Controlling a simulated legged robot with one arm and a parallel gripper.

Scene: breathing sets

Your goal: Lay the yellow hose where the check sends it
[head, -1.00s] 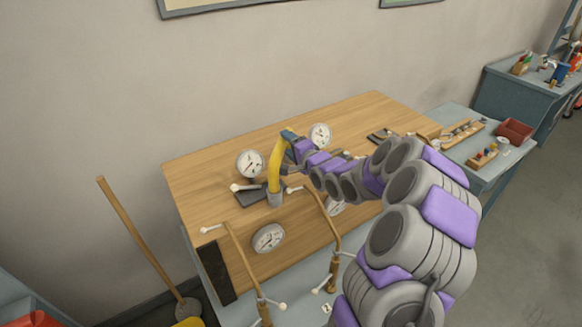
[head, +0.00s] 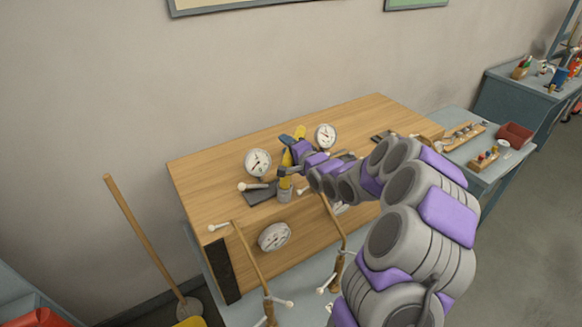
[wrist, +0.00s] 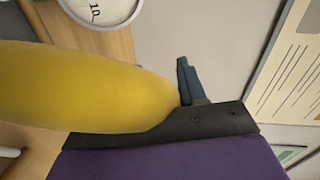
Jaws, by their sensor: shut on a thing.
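The yellow hose (head: 285,181) stands over a grey socket (head: 284,196) on the wooden board, its lower end at the socket's mouth; I cannot tell whether it is seated. My gripper (head: 291,145) is shut on the hose's upper part. In the wrist view the yellow hose (wrist: 80,88) fills the left side, against the dark jaw (wrist: 190,82). Round white gauges stand on the board: one left of the hose (head: 258,162), one behind at right (head: 325,136), one lower in front (head: 274,236). My arm hides part of the board's right side.
The wooden board (head: 210,192) lies on a grey-blue bench. Brown pipes with white-tipped handles (head: 250,250) rise in front. A side bench at right holds a wooden rack and a red bin (head: 515,134).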

